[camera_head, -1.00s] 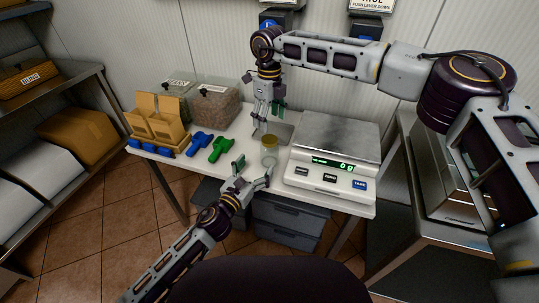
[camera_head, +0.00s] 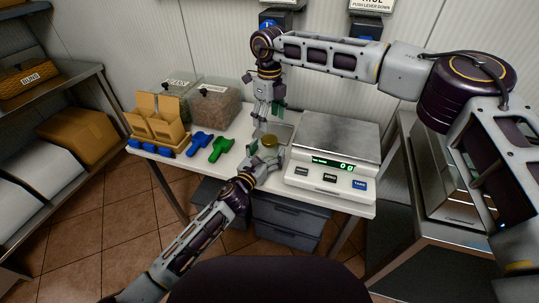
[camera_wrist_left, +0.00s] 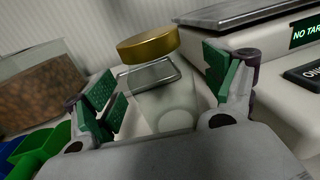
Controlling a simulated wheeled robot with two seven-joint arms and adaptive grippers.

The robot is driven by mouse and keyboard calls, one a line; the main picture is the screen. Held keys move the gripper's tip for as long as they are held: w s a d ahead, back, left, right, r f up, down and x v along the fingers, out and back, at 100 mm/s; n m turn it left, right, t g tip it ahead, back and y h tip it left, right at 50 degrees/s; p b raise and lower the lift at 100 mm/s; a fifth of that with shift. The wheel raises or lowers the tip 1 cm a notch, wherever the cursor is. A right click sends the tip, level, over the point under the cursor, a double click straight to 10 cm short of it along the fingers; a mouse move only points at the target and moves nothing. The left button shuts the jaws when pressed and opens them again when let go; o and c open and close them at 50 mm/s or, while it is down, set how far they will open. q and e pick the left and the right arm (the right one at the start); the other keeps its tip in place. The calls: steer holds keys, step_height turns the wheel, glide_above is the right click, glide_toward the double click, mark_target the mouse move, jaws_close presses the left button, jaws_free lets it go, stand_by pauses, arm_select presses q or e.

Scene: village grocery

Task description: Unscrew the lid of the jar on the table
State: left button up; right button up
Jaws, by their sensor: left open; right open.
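The jar (camera_wrist_left: 162,98) is clear glass with a gold lid (camera_wrist_left: 147,43). It stands upright on the white table (camera_head: 235,156). In the head view the lid (camera_head: 270,141) shows, and my left gripper hides most of the glass. My left gripper (camera_head: 266,156) is open, low at the near side of the jar. In the left wrist view its green finger pads (camera_wrist_left: 165,95) stand on either side of the glass, with a gap visible on the left. My right gripper (camera_head: 267,117) is open and empty, pointing down above and behind the jar.
A scale (camera_head: 334,142) stands close to the right of the jar. Green (camera_head: 220,149) and blue (camera_head: 200,142) scoops lie to the left, with paper bags (camera_head: 158,118) and clear bins (camera_head: 213,106) beyond. A metal tray (camera_wrist_left: 150,75) lies behind the jar.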

arm_select(q)
steer(key=shift+w+d, duration=0.3)
steer(key=shift+w, duration=0.25)
steer(key=shift+c, duration=0.4)
